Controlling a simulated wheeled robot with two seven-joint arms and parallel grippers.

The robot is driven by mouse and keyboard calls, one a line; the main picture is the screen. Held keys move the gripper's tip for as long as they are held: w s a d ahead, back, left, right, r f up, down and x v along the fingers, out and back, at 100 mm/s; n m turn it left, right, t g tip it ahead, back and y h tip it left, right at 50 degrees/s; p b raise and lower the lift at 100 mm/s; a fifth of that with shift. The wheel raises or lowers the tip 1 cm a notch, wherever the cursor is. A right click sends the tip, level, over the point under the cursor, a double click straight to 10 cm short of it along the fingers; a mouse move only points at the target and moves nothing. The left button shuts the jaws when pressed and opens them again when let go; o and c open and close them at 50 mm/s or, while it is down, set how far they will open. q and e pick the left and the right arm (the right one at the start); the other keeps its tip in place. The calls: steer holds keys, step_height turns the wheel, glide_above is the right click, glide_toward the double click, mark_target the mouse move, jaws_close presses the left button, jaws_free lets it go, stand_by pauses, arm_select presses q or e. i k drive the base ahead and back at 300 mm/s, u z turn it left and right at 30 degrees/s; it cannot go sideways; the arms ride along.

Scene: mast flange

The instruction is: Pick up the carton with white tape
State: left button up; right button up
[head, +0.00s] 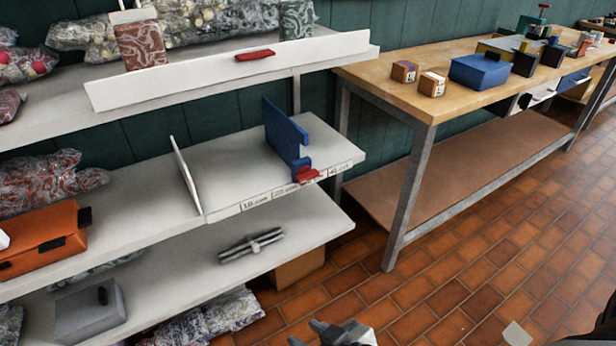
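Two small cartons stand on the wooden bench top near its left end. The nearer carton (432,84) has a pale, whitish strip over its top and a small dark-marked label on its side. The other carton (404,71), just behind and left of it, looks browner on top and also has a label. They stand close together, apart. My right gripper (308,334) is low at the bottom edge, partly cut off, over the floor and far from both cartons; its finger gap is unclear. My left gripper is not in view.
On the bench (388,82), a blue box (479,71) stands right of the cartons, with darker boxes beyond. A grey shelf unit (150,200) fills the left, holding bagged goods, an orange box (42,240) and a blue divider (285,135). Tiled floor (440,290) lies open before the bench.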

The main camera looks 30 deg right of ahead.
mark_target(431, 85)
steer(key=z, duration=1.55)
steer(key=k, duration=0.65)
steer(key=z, duration=0.45)
steer(key=i, duration=0.95)
steer(key=u, duration=0.55)
steer(key=i, duration=0.85)
steer(key=u, duration=0.8)
